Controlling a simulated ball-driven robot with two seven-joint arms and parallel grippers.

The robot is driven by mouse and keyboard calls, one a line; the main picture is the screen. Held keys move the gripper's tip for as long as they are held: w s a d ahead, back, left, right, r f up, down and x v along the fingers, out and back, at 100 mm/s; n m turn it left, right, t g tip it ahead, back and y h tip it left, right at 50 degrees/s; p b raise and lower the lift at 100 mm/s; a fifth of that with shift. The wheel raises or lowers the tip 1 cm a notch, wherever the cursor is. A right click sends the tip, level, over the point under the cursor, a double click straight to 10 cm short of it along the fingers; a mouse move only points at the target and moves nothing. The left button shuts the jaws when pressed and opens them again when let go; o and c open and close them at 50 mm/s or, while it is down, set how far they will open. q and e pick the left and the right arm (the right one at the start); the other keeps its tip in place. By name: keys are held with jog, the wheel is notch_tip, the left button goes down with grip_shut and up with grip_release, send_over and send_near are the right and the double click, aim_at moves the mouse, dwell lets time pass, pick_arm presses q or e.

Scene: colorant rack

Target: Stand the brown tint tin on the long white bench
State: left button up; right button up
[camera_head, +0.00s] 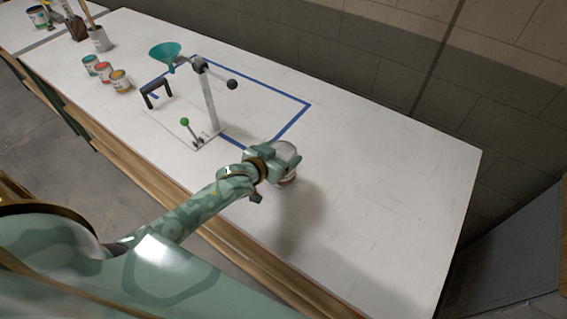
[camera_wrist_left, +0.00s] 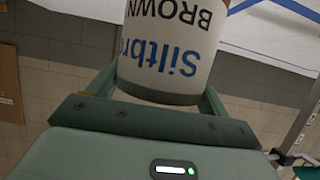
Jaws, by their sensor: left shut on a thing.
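My left gripper (camera_head: 270,163) is shut on the brown tint tin (camera_head: 287,178), over the white bench (camera_head: 400,190) to the right of the blue tape outline. In the left wrist view the tin (camera_wrist_left: 170,50) fills the space between the fingers of the gripper (camera_wrist_left: 160,85). Its white label reads "BROWN", upside down in that view. In the head view the gripper hides much of the tin, and I cannot tell whether its base touches the bench. My right gripper is not in view.
A stand with a teal funnel (camera_head: 165,52) and a lever with a green knob (camera_head: 185,122) stand by the blue tape (camera_head: 290,122). Several tins, including an orange-topped one (camera_head: 121,80), stand at the left. The bench's right part is clear.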

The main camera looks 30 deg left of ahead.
pick_arm(q)
jog(key=shift+w+d+f+b, duration=0.2)
jog(key=shift+f+b, duration=0.1)
jog(key=shift+f, duration=0.65)
jog(key=shift+w+d+f+b, duration=0.15)
jog(key=shift+f+b, duration=0.1)
jog(key=shift+f, duration=0.7)
jog(key=shift+s, duration=0.1)
jog(key=shift+f, duration=0.15)
jog(key=o, duration=1.2)
jog(key=shift+s+r, duration=0.2)
jog(key=shift+s, duration=0.15)
jog(key=p+v, duration=0.2)
jog(key=v, duration=0.9)
jog(key=shift+s, duration=0.2)
jog(key=shift+a, duration=0.1)
